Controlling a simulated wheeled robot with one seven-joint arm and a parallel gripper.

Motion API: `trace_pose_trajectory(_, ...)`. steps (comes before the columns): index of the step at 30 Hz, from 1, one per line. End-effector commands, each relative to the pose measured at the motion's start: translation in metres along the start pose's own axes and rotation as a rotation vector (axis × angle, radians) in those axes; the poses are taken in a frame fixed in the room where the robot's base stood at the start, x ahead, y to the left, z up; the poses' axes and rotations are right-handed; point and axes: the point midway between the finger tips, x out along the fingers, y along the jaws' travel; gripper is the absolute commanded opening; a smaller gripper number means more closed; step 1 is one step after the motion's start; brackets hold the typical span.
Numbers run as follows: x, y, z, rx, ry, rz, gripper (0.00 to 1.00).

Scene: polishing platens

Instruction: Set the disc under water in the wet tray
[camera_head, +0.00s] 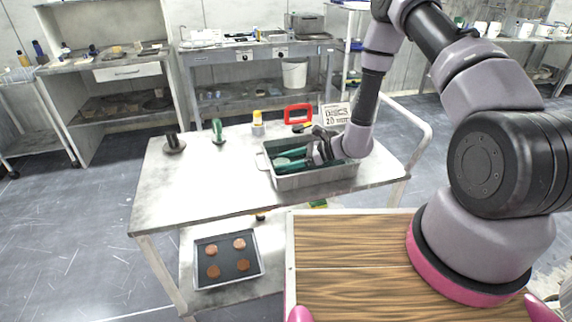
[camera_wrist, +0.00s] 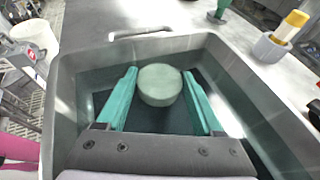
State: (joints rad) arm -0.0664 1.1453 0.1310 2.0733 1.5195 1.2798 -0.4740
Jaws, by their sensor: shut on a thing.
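The wet tray (camera_head: 315,181) is a grey metal tub with handles on the table; its inside looks dark and teal in the wrist view, where its wall (camera_wrist: 75,75) surrounds my gripper. My gripper (camera_head: 281,160) reaches into the tray from the right, its long green fingers low inside the walls. In the wrist view, the round, thick, grey-green disc (camera_wrist: 160,85) sits between the tips of my gripper (camera_wrist: 160,88), which are shut on its sides. The water surface is hard to make out, and I cannot tell whether the disc touches the tray floor.
Behind the tray stand a yellow-capped bottle (camera_head: 258,123), a green-handled tool (camera_head: 217,131), a red frame (camera_head: 298,114) and a discs sign (camera_head: 336,115). A dark post (camera_head: 174,143) stands at the left. A lower tray (camera_head: 228,278) holds several copper discs. The table's left front is clear.

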Motion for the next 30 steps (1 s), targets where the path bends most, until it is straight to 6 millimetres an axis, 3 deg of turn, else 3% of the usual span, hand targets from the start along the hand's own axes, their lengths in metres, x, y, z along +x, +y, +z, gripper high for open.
trace_pose_trajectory(3,0.004,0.000,-0.010,0.000,0.000,0.000,0.07)
trace_pose_trajectory(14,0.005,0.000,-0.013,0.000,-0.001,-0.001,0.07)
trace_pose_trajectory(15,0.005,0.000,-0.013,0.000,0.000,-0.001,0.72)
trace_pose_trajectory(16,0.005,0.000,-0.013,-0.001,0.000,-0.001,0.81)
trace_pose_trajectory(27,0.004,0.000,-0.009,-0.001,0.000,-0.001,0.81)
trace_pose_trajectory(30,-0.008,-0.001,-0.010,0.001,0.000,-0.002,0.81)
